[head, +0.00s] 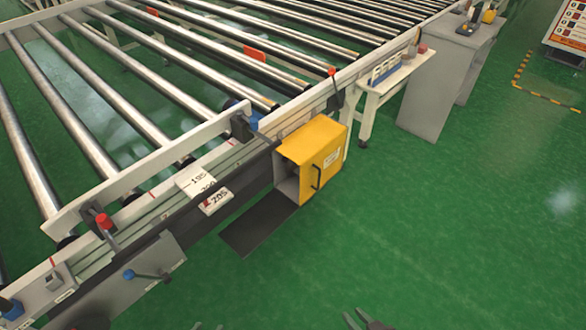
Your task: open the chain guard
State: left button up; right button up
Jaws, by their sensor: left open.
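The chain guard (315,152) is a yellow box on the side of the roller conveyor, near the middle of the view. Its front face carries a black bar handle (316,177) and a small white label. The yellow front looks closed; a grey side shows at its left. My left gripper (207,327) barely shows at the bottom edge, its tips apart. My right gripper (355,316) is at the bottom edge, right of centre, with its dark fingertips apart and nothing seen between them. Both grippers are well short of the guard and touch nothing visible.
The roller conveyor (150,139) fills the upper left, with a red-knobbed lever (103,222) on its near rail. A dark plate (258,232) lies low beside the guard. A white stand (388,82) and grey cabinet (432,95) are behind. Green floor (430,230) is clear at right.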

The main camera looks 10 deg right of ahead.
aim_at(317, 146)
jog(key=i+l+u, duration=0.15)
jog(key=l+u, duration=0.25)
jog(key=i+l+u, duration=0.15)
jog(key=l+u, duration=0.25)
